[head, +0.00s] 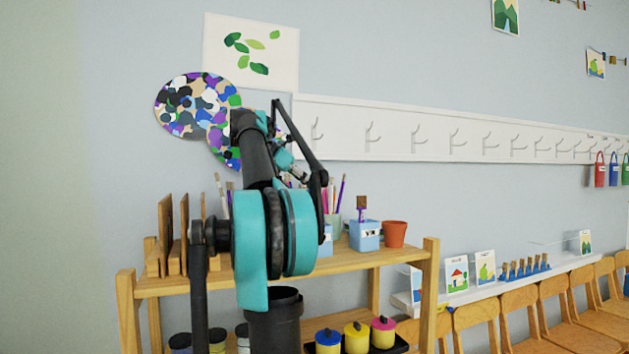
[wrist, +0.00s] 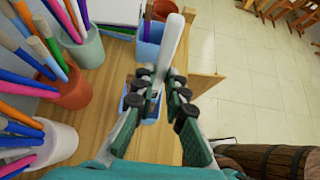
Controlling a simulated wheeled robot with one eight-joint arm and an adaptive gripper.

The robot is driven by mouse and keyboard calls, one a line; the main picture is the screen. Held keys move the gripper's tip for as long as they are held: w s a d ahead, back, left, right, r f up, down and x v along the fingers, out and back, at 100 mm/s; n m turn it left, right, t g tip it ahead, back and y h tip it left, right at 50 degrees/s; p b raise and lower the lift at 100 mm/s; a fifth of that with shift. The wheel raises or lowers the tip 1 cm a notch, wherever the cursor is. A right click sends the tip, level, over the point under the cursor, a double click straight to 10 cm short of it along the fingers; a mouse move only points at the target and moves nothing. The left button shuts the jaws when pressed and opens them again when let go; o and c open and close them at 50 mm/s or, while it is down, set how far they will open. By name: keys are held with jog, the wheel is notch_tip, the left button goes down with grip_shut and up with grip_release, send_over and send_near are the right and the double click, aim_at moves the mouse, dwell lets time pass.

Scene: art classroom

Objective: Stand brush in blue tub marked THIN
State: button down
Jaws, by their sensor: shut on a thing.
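In the wrist view my gripper (wrist: 158,78) is shut on a long pale stick, which looks like the brush (wrist: 172,45). Below the fingers a blue tub (wrist: 150,112) shows in part. A second blue tub (wrist: 149,46) stands farther along the shelf with a brown-tipped brush in it. In the head view that tub (head: 365,239) stands left of a terracotta pot, and part of another blue tub (head: 326,243) shows behind my arm. I cannot read their labels.
The wooden shelf (head: 350,262) holds pots of pencils and brushes (wrist: 62,85), close on the left in the wrist view. A terracotta pot (head: 394,234) stands at the shelf's right end. A dark wooden barrel-like thing (wrist: 265,158) is at the wrist view's lower right, with open floor (wrist: 250,95) beyond.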

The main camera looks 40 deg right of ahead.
notch_tip(320, 180, down, 7)
jog(key=d, duration=0.2)
jog(key=shift+s+f, duration=0.15)
jog(key=shift+s, duration=0.1)
dwell(0.5)
jog(key=c, duration=1.5)
grip_release()
jog(key=shift+a, duration=0.1)
jog(key=v, duration=1.2)
